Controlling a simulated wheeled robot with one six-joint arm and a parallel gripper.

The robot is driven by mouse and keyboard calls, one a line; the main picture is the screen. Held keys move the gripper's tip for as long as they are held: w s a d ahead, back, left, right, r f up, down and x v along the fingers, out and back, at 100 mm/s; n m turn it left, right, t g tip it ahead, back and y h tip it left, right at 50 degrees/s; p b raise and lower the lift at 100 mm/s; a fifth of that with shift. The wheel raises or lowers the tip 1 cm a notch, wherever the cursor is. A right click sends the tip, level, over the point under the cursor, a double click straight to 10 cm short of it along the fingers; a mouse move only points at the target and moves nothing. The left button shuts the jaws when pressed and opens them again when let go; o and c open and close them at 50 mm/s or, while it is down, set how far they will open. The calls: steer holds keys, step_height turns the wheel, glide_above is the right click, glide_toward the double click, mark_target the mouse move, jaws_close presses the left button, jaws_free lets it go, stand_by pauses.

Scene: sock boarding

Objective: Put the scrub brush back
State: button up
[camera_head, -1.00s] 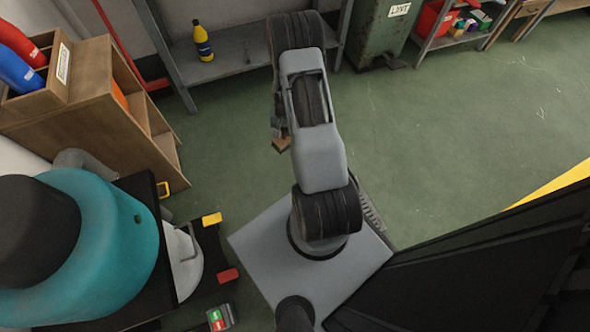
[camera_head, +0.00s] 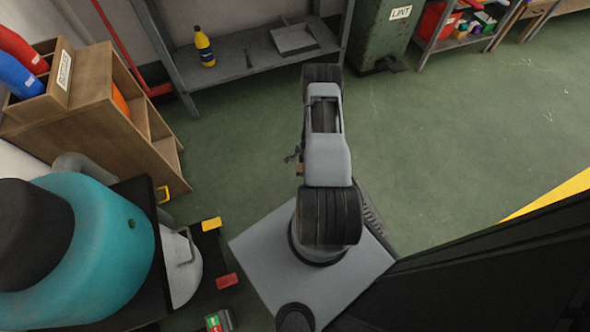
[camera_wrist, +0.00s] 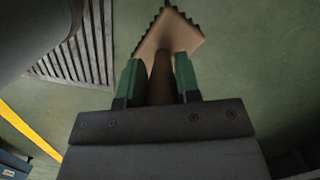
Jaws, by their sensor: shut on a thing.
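The scrub brush (camera_wrist: 168,35) shows in the wrist view, a tan wooden head with dark bristles along its far edges and a brown handle. My gripper (camera_wrist: 161,80) has its two green fingers shut on the handle, and the head points away from the wrist. Green floor lies behind the brush. In the head view my arm hides most of the gripper, and only a small brown bit of the brush (camera_head: 299,169) shows left of the arm.
A grey metal shelf (camera_head: 240,66) at the back holds a yellow bottle (camera_head: 203,46) and a grey dustpan-like tray (camera_head: 294,38). A wooden cabinet (camera_head: 100,105) and a teal machine (camera_head: 95,235) stand at left. A green LINT bin (camera_head: 383,38) stands at the back. Open floor lies right.

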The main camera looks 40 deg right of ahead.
mark_target(297, 163)
steer(key=w+f, duration=0.1)
steer(key=w+a+f+b, duration=0.1)
steer(key=f, duration=0.1)
steer(key=w+f+b, duration=0.1)
steer(key=w+f, duration=0.1)
steer(key=shift+a+f, duration=0.2)
steer(key=shift+a, duration=0.2)
steer(key=shift+w+a+f+b, duration=0.1)
steer(key=shift+w+f+b, duration=0.1)
steer(key=shift+f+b, duration=1.15)
steer(key=shift+f+p, duration=0.4)
steer(key=shift+f+b, duration=0.25)
steer(key=shift+b, duration=0.05)
steer(key=o, duration=0.9)
steer(key=shift+r, duration=0.15)
